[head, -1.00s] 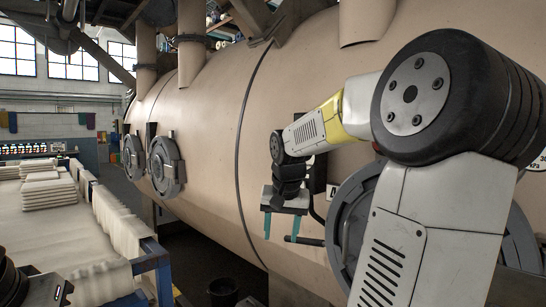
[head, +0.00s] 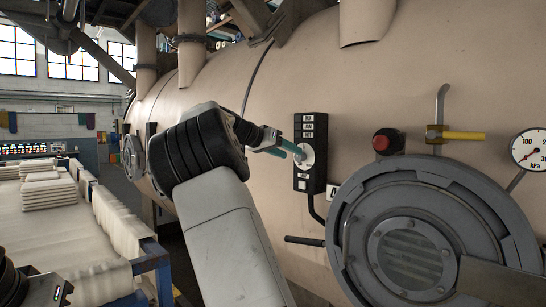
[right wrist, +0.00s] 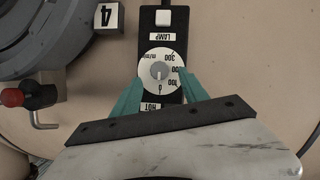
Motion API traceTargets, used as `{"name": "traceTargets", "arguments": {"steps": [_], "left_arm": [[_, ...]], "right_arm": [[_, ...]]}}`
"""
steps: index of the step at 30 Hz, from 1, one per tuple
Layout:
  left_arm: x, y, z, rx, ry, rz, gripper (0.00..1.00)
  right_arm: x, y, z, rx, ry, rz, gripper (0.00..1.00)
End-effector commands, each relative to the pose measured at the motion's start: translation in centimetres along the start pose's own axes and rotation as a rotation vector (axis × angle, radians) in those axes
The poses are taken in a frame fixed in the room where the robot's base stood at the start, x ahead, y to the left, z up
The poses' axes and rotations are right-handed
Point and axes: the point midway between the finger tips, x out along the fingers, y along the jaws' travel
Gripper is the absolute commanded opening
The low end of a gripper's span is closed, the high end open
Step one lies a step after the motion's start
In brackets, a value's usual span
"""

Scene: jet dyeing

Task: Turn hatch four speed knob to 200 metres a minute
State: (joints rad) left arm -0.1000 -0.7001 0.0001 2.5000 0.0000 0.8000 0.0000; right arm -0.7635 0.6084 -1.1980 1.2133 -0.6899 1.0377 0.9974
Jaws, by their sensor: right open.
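The speed knob is a grey knob on a white round dial (right wrist: 153,63) marked 0, 100, 200, 300 and m/min, upside down in the right wrist view. In the head view the dial (head: 308,155) sits on a black control panel (head: 310,124). My right gripper (right wrist: 160,76) is open, its teal fingers on either side of the dial's lower part. I cannot tell if they touch it, nor read the knob's setting. In the head view the right gripper (head: 290,150) reaches the dial from the left. A dark part of my left gripper (head: 42,290) shows at the lower left; its fingers are hidden.
A number 4 plate (right wrist: 107,16) is beside the panel. The large grey hatch (head: 350,225), a red button (head: 383,142), a yellow-handled valve (head: 462,135) and a pressure gauge (head: 528,149) are to the right. A cloth-laden table (head: 150,262) stands at the left.

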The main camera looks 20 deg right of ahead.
Motion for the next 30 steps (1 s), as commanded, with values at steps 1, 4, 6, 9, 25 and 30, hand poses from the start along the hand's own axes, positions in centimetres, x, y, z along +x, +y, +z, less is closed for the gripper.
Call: {"name": "traceTargets", "arguments": {"steps": [1, 4, 6, 9, 25, 30], "left_arm": [[0.0, 0.0, 0.0, 0.0, 0.0, 0.0, 0.0], [0.0, 0.0, 0.0, 0.0, 0.0, 0.0, 0.0], [0.0, 0.0, 0.0, 0.0, 0.0, 0.0, 0.0], [0.0, 0.0, 0.0, 0.0, 0.0, 0.0, 0.0], [0.0, 0.0, 0.0, 0.0, 0.0, 0.0, 0.0], [0.0, 0.0, 0.0, 0.0, 0.0, 0.0, 0.0]], "right_arm": [[1.0, 0.1, 0.0, 0.0, -0.001, 0.003, 0.52], [2.4, 0.1, 0.0, 0.0, -0.002, 0.001, 0.52], [3.0, 0.0, 0.1, 0.0, -0.002, 0.001, 0.52], [3.7, 0.0, 0.1, 0.0, -0.001, 0.0, 0.52], [3.8, -0.1, 0.1, -0.001, -0.002, -0.002, 0.04], [3.8, -0.1, 0.1, -0.002, -0.002, -0.002, 0.0]]}}
